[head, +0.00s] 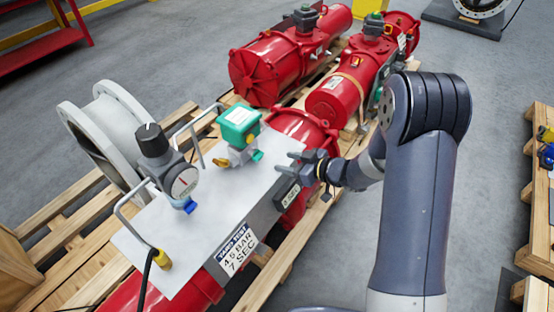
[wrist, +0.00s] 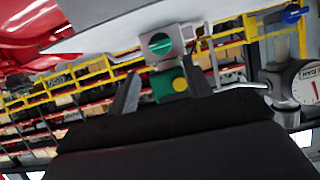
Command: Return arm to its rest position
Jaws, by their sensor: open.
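My gripper (head: 287,163) is open and empty in the head view. It is over the right edge of the metal panel (head: 190,222), to the right of the green-topped valve unit (head: 238,127) and apart from it. My arm reaches in from the lower right and bends at the elbow. In the wrist view, the valve unit's green body (wrist: 168,87) and round green knob (wrist: 160,44) show between and beyond the two fingers. A gauge regulator (head: 178,180) stands on the panel, left of the valve unit; its dial (wrist: 308,84) shows at the wrist view's right edge.
Red actuators (head: 270,68) lie on wooden pallets behind the panel. A grey flanged spool (head: 108,135) stands at left. Metal loop handles (head: 130,215) rise from the panel. Another pallet (head: 540,200) is at the right edge. Grey floor (head: 490,115) is open between the pallets.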

